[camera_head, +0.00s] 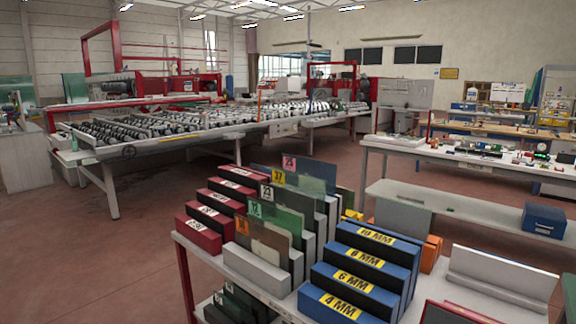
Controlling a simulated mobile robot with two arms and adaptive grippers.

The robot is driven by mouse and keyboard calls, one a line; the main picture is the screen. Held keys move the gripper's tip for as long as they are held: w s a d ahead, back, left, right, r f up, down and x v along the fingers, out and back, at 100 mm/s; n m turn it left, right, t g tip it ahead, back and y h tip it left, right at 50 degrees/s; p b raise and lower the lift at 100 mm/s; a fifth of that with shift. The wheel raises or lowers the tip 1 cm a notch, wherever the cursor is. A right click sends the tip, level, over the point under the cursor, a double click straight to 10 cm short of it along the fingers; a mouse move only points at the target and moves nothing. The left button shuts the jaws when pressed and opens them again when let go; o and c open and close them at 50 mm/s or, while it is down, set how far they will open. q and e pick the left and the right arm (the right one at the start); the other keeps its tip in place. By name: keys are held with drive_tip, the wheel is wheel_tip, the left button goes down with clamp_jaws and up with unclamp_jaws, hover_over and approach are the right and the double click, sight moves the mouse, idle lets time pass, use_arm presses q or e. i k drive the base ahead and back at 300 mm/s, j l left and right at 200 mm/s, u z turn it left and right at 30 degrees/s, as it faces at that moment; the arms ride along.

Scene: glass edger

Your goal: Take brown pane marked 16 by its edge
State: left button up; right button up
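A brown pane (270,246) stands upright in the slotted rack at the front of the cart. An orange tag (242,226) sits at its upper left corner; its number is too small to read surely. Its lower part is hidden by the pale front block of the rack. Neither of my grippers is in view.
Red blocks (198,234) flank the panes on the left, blue stepped blocks marked in MM (350,292) on the right. A grey holder (500,277) is at the cart's right. A long workbench (470,152) and roller table (170,140) stand behind, with open floor between.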

sight(272, 246)
drive_tip(key=z, duration=0.5)
drive_tip(key=i+j+z, duration=0.15)
drive_tip(key=z, duration=0.25)
drive_tip(key=i+j+z, duration=0.1)
drive_tip(key=j+z, duration=0.25)
drive_tip(key=i+j+z, duration=0.1)
drive_tip(key=j+z, duration=0.3)
